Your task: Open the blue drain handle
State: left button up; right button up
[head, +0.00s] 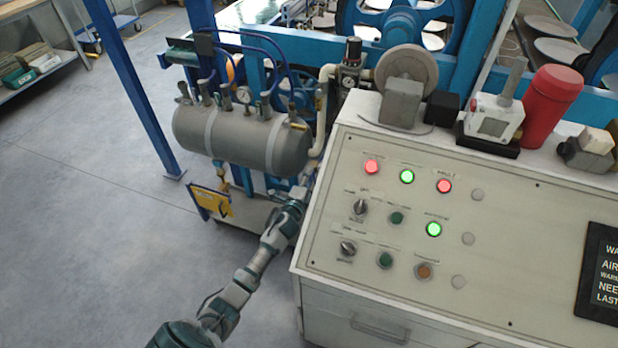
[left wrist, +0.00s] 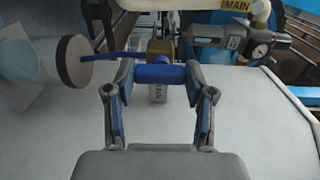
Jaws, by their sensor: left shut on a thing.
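The blue drain handle (left wrist: 158,74) shows in the left wrist view as a short blue bar just below a brass valve body (left wrist: 160,47). My left gripper (left wrist: 160,82) has its two fingertips at either end of this bar and is shut on it. In the head view my left gripper (head: 303,186) reaches in beside the control cabinet, below the right end of the grey air tank (head: 235,135). The handle is too small and covered to make out in the head view. My right gripper is not in view.
The control cabinet (head: 345,235) with lit buttons stands close on the right of my left arm. A yellow sign (head: 213,203) is left of the gripper, and a blue post (head: 130,85) stands further left. A pressure gauge (left wrist: 259,51) is near the valve. Floor at left is clear.

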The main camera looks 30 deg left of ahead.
pick_arm(q)
jog(key=shift+s+f, duration=0.1)
jog(key=shift+f, duration=0.3)
jog(key=o, duration=1)
jog(key=shift+o, duration=0.8)
jog(key=shift+a+r, duration=0.1)
jog(key=shift+r, duration=0.05)
jog(key=v, duration=1.1)
jog(key=shift+s, duration=0.4)
